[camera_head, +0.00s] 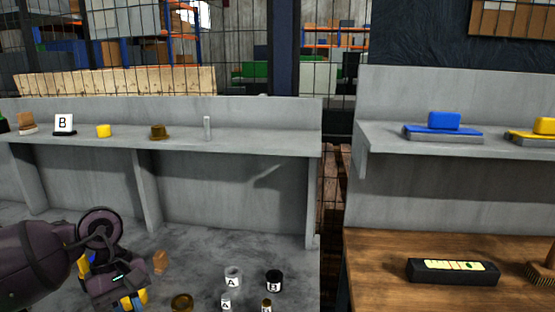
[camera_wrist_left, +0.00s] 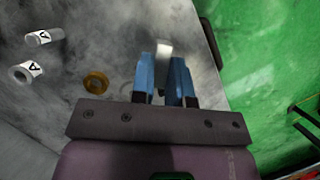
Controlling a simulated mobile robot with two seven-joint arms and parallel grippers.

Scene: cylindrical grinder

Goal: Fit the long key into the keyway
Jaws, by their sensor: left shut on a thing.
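My left gripper (camera_wrist_left: 168,85) shows blue fingers in the left wrist view, shut on a pale metal bar (camera_wrist_left: 163,48) that sticks out past the fingertips; I take it for the long key. In the head view the left gripper (camera_head: 134,302) is at the bottom left, above the grey bench, and the bar is not visible there. A slim pale upright bar (camera_head: 207,128) stands on the grey shelf. I cannot make out a keyway in either view. My right gripper is not in view.
On the grey bench are a brass ring (camera_head: 181,302), which also shows in the left wrist view (camera_wrist_left: 96,82), white A cylinders (camera_head: 233,277), a black B cylinder (camera_head: 274,280) and a brown block (camera_head: 160,261). A wooden table (camera_head: 380,255) stands at right. Green surface (camera_wrist_left: 260,60) borders the bench.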

